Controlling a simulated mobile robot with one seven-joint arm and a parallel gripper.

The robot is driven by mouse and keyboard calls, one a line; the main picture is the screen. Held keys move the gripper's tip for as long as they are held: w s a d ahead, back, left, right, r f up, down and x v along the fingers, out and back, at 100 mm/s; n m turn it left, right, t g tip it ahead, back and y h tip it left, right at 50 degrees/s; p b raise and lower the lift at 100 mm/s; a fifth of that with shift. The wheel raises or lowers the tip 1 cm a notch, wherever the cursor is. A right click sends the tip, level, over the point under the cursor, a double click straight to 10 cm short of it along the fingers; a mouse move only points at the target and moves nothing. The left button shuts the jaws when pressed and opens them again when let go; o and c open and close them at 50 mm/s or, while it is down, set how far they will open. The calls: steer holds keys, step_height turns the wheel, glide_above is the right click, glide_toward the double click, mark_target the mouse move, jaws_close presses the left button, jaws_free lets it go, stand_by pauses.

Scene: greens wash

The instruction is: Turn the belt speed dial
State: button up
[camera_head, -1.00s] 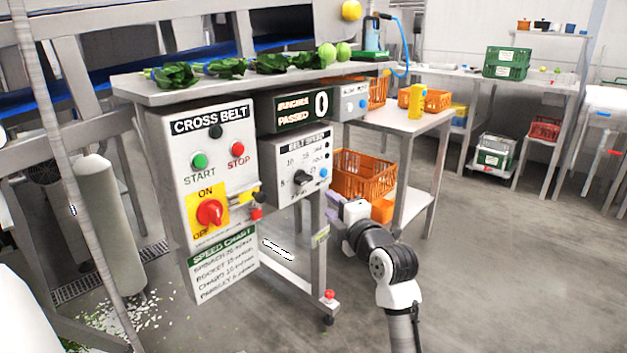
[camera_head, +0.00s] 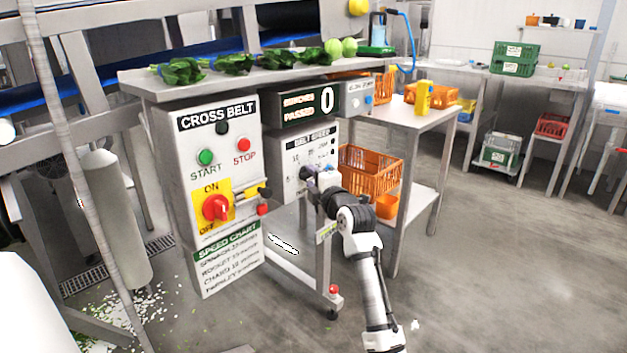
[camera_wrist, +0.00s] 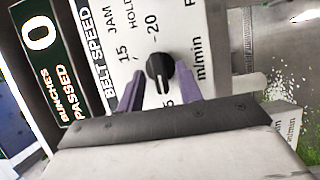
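The belt speed dial (camera_wrist: 160,70) is a black round knob with a ridge on the white BELT SPEED panel (camera_wrist: 125,22). In the wrist view, marks 15 and 20 and the words m/min are printed around it. My gripper (camera_wrist: 160,84) is open, with one purple finger on each side of the dial. There are visible gaps between the fingers and the knob; I cannot tell how deep the tips reach. In the head view, my gripper (camera_head: 316,180) is at the panel (camera_head: 318,138) and covers part of its lower face.
The CROSS BELT box (camera_head: 238,180), with start and stop buttons and a red switch (camera_head: 215,207), stands left of my arm. The bunch counter (camera_head: 300,105) reads 0 above the panel. An orange crate (camera_head: 370,172) sits behind my arm at right. Floor at right is open.

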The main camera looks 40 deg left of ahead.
jaws_close()
steer(key=shift+r+p, duration=0.1)
steer(key=shift+p, duration=0.2)
